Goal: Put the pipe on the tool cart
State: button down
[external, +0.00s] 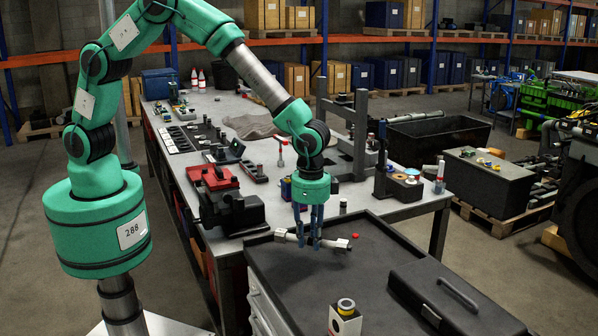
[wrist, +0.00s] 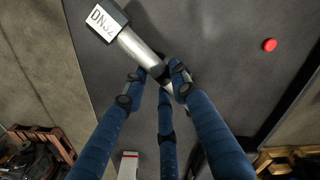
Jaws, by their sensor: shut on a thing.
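The pipe (external: 292,238) is a short silvery tube with pale fittings at its ends. My gripper (external: 309,243) points down and is shut on the pipe near its middle. In the wrist view the blue fingers (wrist: 163,82) close around the pipe (wrist: 138,47), and a white end tag reads DN32. The pipe lies roughly level over the far left part of the tool cart (external: 372,272), which has a dark flat top. I cannot tell whether the pipe touches the top. The fingers hide the pipe's middle.
A red round piece (external: 355,236) lies on the cart right of the pipe. A black toolbox (external: 455,300) stands on the cart's right, and a white box (external: 345,321) near its front. The workbench (external: 245,105) behind is crowded. The cart's middle is clear.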

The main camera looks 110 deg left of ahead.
aim_at(310, 239)
dwell(0.3)
jog(key=shift+f, duration=1.7)
jog(key=shift+f, duration=0.15)
jog(key=c, duration=1.4)
grip_release()
notch_tip(310, 239, up, 12)
jog(key=shift+r, duration=0.15)
